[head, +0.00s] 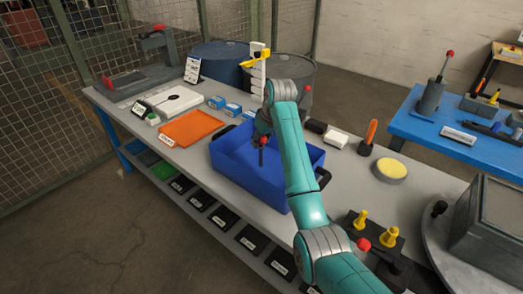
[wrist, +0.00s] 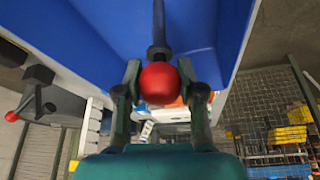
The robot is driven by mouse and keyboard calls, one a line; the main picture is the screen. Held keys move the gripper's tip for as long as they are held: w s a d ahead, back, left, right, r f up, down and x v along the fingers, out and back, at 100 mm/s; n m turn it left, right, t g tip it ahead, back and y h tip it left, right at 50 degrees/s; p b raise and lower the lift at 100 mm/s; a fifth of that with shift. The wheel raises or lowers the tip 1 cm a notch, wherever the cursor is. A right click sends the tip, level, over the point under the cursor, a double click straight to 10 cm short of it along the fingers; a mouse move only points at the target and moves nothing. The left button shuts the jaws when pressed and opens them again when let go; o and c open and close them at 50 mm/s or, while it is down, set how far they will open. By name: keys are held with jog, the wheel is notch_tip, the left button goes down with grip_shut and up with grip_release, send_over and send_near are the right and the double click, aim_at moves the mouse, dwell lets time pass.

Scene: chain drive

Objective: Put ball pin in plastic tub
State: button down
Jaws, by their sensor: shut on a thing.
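The plastic tub (head: 228,162) is a deep blue open box with dark handles on the grey bench; its blue walls also fill the top of the wrist view (wrist: 70,30). My gripper (head: 262,138) is over the tub's opening. In the wrist view my gripper (wrist: 160,78) is shut on the ball pin, with one finger on each side of its red ball (wrist: 159,84). The pin's dark stem points away from the gripper toward the tub.
An orange tray (head: 190,127), small blue boxes (head: 225,105) and a white scale (head: 178,100) stand left of the tub. A yellow round pad (head: 390,171), a dark holder with an orange handle (head: 368,136) and yellow-topped pins (head: 388,237) stand to the right.

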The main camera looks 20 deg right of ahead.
aim_at(262, 147)
jog(key=shift+f, duration=2.1)
jog(key=c, duration=0.7)
grip_release()
jog(key=shift+f, duration=0.1)
jog(key=v, duration=1.2)
